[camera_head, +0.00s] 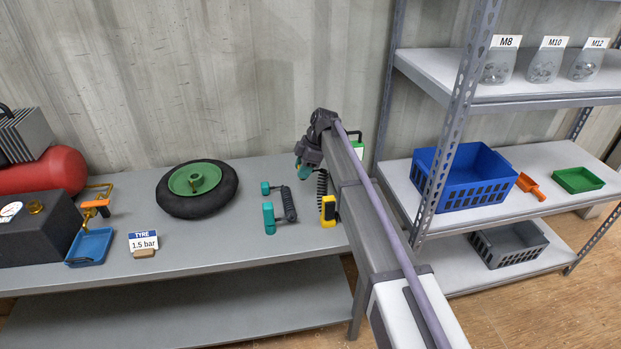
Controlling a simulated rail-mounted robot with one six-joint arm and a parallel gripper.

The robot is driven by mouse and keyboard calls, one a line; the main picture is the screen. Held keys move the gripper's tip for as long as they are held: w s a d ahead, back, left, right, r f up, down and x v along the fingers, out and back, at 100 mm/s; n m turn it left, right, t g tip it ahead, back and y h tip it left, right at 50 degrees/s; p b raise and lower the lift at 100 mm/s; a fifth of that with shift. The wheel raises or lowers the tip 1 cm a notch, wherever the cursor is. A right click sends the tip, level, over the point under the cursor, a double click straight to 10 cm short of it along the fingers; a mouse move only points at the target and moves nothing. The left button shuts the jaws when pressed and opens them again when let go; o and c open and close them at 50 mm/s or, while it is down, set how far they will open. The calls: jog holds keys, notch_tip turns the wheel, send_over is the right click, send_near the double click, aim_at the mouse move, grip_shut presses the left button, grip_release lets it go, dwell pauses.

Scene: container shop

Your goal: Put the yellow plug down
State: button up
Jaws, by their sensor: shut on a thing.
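My gripper (301,172) is over the back part of the grey bench, right of the tyre, pointing down. It is shut, and the yellow plug in it is almost wholly hidden by the jaws. A black coiled cord (321,188) runs from beside the gripper down to a yellow and black block (328,212) on the bench. I cannot tell whether the plug touches the bench top. Left of it lie a small teal plug (265,188), a teal block (269,218) and their own black coiled cord (289,204).
A black tyre with a green hub (196,187) lies on the bench (220,248). A tyre sign (143,243), blue tray (90,247) and red tank (55,172) stand left. The shelf at right holds a blue crate (465,178). The front bench strip is clear.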

jog(key=shift+m+t, duration=0.3)
jog(key=shift+m, duration=0.4)
jog(key=r+p, duration=0.1)
jog(key=w+r+p, duration=0.1)
jog(key=r, duration=0.1)
jog(key=r+p, duration=0.1)
jog(key=shift+w+d+r, duration=0.15)
jog(key=shift+d, duration=0.2)
jog(key=w+d+r+m+t+h+p, duration=0.3)
jog(key=w+m+t, duration=0.35)
jog(key=m, duration=1.05)
jog(key=shift+g, duration=0.85)
jog(key=f+b, duration=1.2)
jog(key=w+f+b, duration=0.1)
jog(key=f+b, duration=0.5)
jog(key=shift+d+f+b, duration=0.15)
jog(key=shift+f+b, duration=0.15)
jog(key=shift+f, duration=0.05)
jog(key=o, duration=1)
